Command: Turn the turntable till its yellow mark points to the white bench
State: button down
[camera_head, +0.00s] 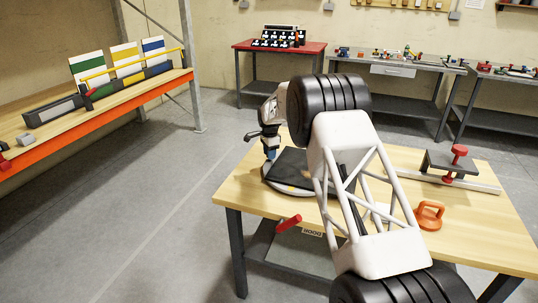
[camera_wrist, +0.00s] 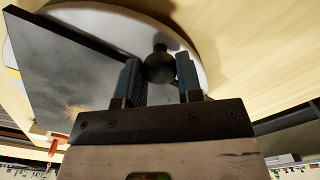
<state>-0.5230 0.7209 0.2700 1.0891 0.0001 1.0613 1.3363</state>
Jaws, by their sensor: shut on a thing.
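The turntable (camera_head: 300,192) lies on the wooden table, a pale round disc with a dark square plate on top. A small yellow-orange mark (camera_head: 283,188) shows on its near rim, on the side facing my body camera; a yellow patch also shows at the left edge of the wrist view (camera_wrist: 13,73). My gripper (camera_head: 271,155) stands over the disc's far left part. In the wrist view my gripper (camera_wrist: 160,80) has its two fingers on either side of a dark round knob (camera_wrist: 159,66) and is shut on it. My arm hides the turntable's right side. I cannot pick out a white bench for certain.
The wooden table (camera_head: 480,225) also holds a clamp fixture (camera_head: 455,163) and an orange suction cup (camera_head: 430,213). A red-topped bench (camera_head: 243,45), grey benches (camera_head: 393,70) and an orange-beamed shelf (camera_head: 110,113) stand around. Open floor lies left.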

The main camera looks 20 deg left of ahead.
dwell(0.4)
jog(key=c, duration=0.8)
grip_release()
jog(key=shift+r, duration=3.9)
jog(key=shift+d+r, duration=0.1)
